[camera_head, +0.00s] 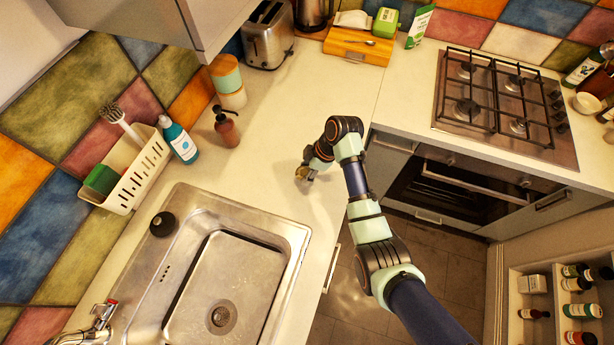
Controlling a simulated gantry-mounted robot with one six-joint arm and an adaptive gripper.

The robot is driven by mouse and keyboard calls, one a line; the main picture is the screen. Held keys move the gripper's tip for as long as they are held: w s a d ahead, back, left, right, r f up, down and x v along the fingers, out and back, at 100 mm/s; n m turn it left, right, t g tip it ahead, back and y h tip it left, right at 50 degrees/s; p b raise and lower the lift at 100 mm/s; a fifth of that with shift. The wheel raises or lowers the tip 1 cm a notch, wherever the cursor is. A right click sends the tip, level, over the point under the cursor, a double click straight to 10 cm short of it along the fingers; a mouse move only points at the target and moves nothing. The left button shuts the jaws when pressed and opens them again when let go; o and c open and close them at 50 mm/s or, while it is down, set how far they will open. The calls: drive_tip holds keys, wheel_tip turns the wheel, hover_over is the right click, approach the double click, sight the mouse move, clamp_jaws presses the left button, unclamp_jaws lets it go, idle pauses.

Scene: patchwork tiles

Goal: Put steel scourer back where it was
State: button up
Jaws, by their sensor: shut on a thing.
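My gripper (309,166) is over the counter, to the right of the brown pump bottle and above the sink's far right corner in the picture. It is shut on the steel scourer (302,173), a small brownish-grey lump at its tip. I cannot tell whether the scourer touches the counter. A white slotted caddy (140,178) stands left of the sink against the tiles. It holds a brush (118,118) and a green sponge (101,180).
A steel sink (225,270) with a black round stopper (162,224) on its rim lies below. A blue bottle (180,142) stands beside the caddy, and a brown pump bottle (227,128) stands right of it. A toaster (267,38) stands behind. Counter (270,150) around my gripper is clear.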

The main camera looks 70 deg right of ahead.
drive_tip(key=shift+f, duration=1.95)
drive_tip(key=shift+f+b, duration=0.2)
drive_tip(key=shift+b, duration=0.15)
drive_tip(key=o, duration=1)
drive_tip(key=p+v, duration=0.1)
drive_tip(key=v, duration=1.1)
drive_tip(key=shift+r+p, duration=0.25)
drive_tip(key=shift+p, duration=0.15)
